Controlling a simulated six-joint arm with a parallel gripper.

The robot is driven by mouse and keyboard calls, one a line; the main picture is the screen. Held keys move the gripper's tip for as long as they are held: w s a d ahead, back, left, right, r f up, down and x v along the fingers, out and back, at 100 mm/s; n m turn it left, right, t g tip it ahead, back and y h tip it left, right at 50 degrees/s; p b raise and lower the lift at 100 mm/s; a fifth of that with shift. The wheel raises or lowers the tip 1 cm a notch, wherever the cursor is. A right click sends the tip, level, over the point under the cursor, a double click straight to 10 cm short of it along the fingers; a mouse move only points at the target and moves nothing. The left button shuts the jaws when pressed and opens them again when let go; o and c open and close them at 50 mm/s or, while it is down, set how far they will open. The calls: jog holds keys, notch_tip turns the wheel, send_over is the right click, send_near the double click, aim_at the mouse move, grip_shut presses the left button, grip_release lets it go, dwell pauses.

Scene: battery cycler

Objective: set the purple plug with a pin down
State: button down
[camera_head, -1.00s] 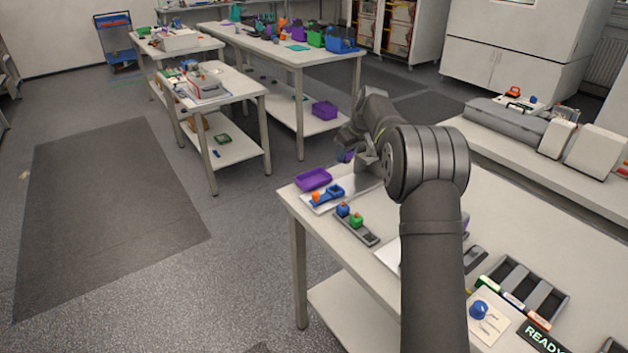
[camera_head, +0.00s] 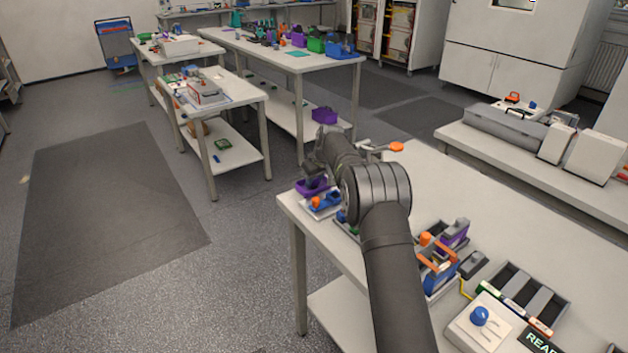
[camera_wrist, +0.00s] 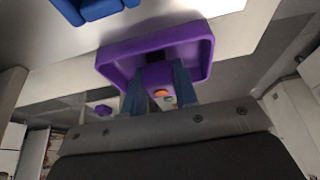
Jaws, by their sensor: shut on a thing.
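My gripper (camera_wrist: 157,84) is shut on the purple plug (camera_wrist: 157,73) in the wrist view. A small orange spot (camera_wrist: 161,93) with a bit of green shows at the plug's near end; I cannot tell whether that is the pin. The plug is in front of a purple tray (camera_wrist: 200,38), overlapping its near side, and I cannot tell whether they touch. In the head view my arm hides the plug and most of the gripper, and the purple tray (camera_head: 309,186) shows beside my wrist at the table's far left corner.
A blue holder (camera_head: 325,203) with an orange part sits near the tray. An orange-handled blue device (camera_head: 436,270) and a purple piece (camera_head: 455,234) stand right of my arm. Dark slotted trays (camera_head: 520,294) lie farther right. The table's back middle is largely clear.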

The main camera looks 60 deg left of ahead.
jog(key=shift+f, duration=0.1)
jog(key=c, duration=1.1)
grip_release()
jog(key=shift+c, duration=0.2)
jog(key=v, duration=1.2)
